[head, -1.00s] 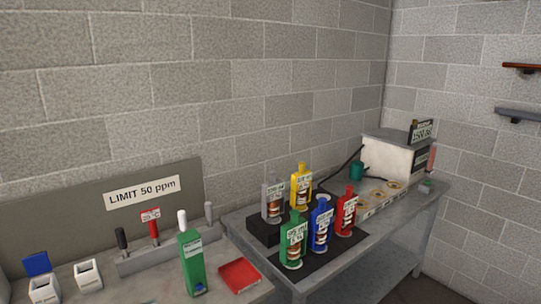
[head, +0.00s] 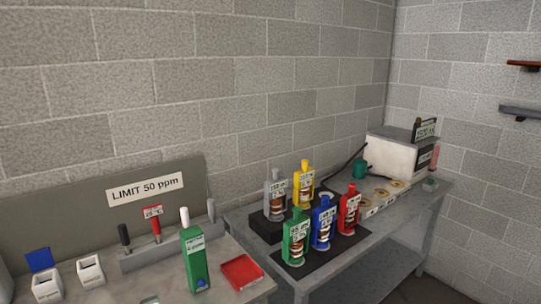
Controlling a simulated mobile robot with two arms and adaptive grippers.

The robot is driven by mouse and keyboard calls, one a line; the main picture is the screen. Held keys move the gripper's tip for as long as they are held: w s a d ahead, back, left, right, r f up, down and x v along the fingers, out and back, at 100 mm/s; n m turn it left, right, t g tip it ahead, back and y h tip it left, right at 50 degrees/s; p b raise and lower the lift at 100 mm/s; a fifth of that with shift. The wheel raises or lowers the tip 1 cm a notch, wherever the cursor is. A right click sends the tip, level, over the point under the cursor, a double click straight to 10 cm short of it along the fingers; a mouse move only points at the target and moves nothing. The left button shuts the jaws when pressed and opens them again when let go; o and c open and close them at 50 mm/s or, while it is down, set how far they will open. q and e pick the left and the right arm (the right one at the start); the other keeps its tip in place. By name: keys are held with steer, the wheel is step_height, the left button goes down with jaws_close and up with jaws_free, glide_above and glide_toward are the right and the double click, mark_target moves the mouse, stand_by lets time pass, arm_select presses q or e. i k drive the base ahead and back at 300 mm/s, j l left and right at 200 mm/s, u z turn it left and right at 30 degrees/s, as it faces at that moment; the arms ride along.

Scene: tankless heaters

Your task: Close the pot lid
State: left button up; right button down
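A small white pot (head: 47,286) with a dark square opening stands at the lower left of the head view. A blue flap (head: 39,260) stands raised behind its opening, like an open lid. A second white pot (head: 90,270) stands to its right, with a dark opening and no lid visible on it. I cannot tell for certain which one the task means. Neither of my grippers shows in the head view.
Several coloured bottles stand on a dark mat (head: 325,255) on the right table. A white box (head: 395,158) stands behind them.

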mark_target(42, 259)
steer(key=u, duration=1.5)
